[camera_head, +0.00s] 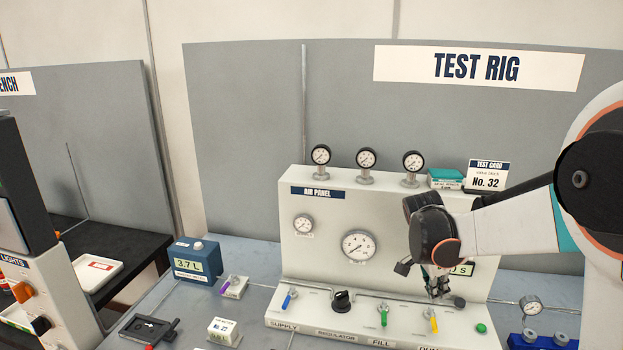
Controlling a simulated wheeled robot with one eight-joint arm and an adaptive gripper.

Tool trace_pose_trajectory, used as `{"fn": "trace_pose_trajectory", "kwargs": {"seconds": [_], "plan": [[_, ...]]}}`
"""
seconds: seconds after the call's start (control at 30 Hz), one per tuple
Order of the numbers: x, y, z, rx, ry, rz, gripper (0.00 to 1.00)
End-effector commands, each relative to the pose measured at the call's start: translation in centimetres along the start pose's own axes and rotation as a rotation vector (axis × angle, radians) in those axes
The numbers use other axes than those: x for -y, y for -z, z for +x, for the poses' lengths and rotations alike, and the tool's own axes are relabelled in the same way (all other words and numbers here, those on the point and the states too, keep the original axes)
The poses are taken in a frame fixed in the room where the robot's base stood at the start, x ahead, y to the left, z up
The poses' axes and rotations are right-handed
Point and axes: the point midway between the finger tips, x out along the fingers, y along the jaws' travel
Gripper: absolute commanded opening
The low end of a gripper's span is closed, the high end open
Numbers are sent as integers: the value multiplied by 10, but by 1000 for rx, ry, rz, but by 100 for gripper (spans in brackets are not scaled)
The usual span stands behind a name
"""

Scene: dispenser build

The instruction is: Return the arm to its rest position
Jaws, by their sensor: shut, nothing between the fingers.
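My arm reaches in from the right in the head view, across the front of the test rig's air panel (330,222). My gripper (436,294) points down at the panel's right part, just above the front ledge near the yellow-handled valve (432,319). It is shut and holds nothing. The fingertips are small and dark here, and I cannot tell whether they touch the ledge. The arm's wrist hides part of the panel's right side and most of a display there.
The ledge carries a blue-handled valve (289,298), a black regulator knob (341,301), a green-handled valve (383,315) and a green button (481,328). Gauges (366,159) and a test card (487,176) stand on top. A blue 3.7 L box (197,260) sits left.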

Motion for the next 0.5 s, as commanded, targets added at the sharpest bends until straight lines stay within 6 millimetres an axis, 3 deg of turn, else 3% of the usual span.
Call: {"fn": "trace_pose_trajectory", "kwargs": {"seconds": [0.2,0.5], "plan": [[-35,-23,-36,25,117,-255,0],[-90,-58,-70,12,289,-603,0]]}}
